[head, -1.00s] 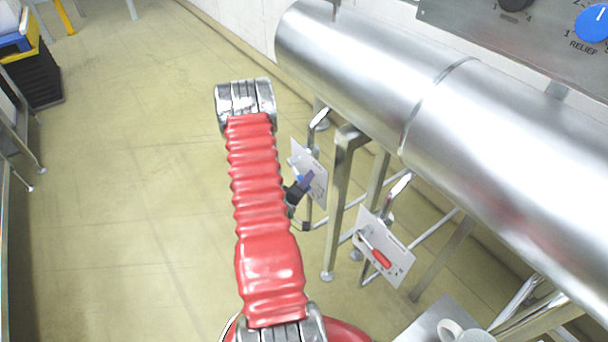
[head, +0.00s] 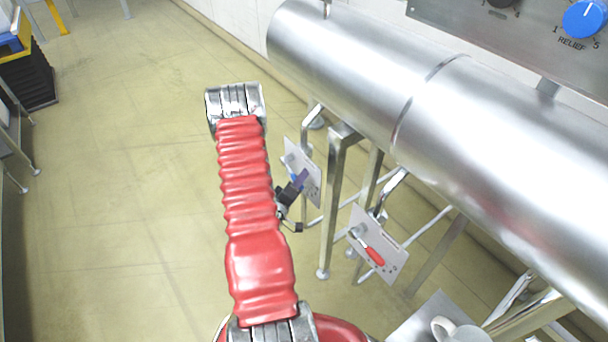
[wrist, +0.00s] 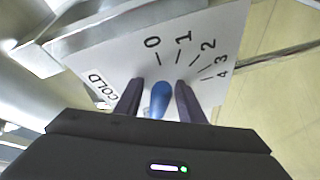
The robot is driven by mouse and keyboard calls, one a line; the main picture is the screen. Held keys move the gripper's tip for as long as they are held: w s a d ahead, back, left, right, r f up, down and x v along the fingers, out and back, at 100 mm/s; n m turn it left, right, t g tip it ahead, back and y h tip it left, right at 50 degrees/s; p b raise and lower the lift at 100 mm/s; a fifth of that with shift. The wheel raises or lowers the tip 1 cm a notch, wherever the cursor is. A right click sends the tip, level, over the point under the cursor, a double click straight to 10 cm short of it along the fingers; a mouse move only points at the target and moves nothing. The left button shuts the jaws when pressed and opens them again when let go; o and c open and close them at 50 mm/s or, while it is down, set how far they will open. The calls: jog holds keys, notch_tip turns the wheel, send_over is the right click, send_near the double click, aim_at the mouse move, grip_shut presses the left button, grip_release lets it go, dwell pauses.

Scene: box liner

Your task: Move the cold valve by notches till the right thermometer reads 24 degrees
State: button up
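The cold valve's white plate (wrist: 125,55) fills the middle of the wrist view, with a COLD label and a scale from 0 to 4. Its blue handle (wrist: 160,100) stands between the two dark fingers of my gripper (wrist: 159,98), its tip below the 0 mark. A narrow gap shows on each side of the handle, so the fingers are around it but not closed on it. In the head view, my gripper (head: 296,187) is at the cold valve plate (head: 309,172), partly hidden by my red arm. No thermometer shows in either view.
A second valve plate with a red handle (head: 375,256) is nearer and to the right. A large steel pipe (head: 480,130) runs above both. A blue RELIEF knob (head: 585,18) is on a panel at top right.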

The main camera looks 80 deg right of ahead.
jog(key=v, duration=1.3)
jog(key=shift+a, duration=0.4)
dwell(0.5)
